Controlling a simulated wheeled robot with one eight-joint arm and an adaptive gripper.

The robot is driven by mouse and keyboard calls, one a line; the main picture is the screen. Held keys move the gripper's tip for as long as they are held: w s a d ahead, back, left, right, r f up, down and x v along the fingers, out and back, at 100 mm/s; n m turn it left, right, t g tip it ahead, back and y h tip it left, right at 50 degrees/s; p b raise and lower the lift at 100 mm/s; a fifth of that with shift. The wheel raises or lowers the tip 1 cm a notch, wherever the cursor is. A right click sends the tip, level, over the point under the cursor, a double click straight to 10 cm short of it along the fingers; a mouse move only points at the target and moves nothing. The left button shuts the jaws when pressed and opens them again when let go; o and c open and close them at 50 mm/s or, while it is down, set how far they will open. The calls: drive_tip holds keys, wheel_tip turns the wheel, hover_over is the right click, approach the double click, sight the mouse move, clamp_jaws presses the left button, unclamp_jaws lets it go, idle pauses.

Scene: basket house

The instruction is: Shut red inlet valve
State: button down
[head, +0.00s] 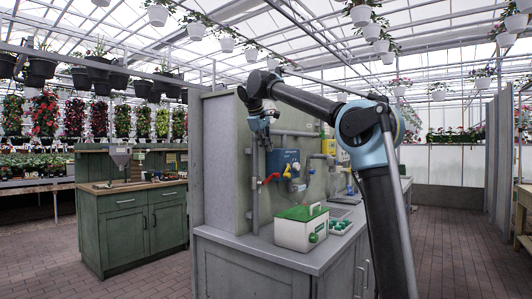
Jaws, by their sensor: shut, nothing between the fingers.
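The red valve handle (269,179) sits on a grey vertical pipe (255,190) at the left of the grey back panel. It looks roughly level or slightly slanted, reaching right from the pipe; its exact angle is too small to tell. My gripper (267,146) hangs above the red handle, near the upper pipe, pointing down. It is shut and empty, and it looks apart from the handle.
A blue box unit (286,164) with a yellow part is right of the handle. A green-lidded white box (301,228) and a tray of green items (341,227) stand on the grey counter (262,243). A green cabinet (128,225) is left; the brick floor (445,245) is clear at right.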

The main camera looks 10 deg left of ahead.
hover_over(270, 179)
drive_tip(key=d, duration=0.1)
wheel_tip(270, 179, down, 10)
drive_tip(key=shift+w+d, duration=0.15)
drive_tip(key=shift+w, duration=0.15)
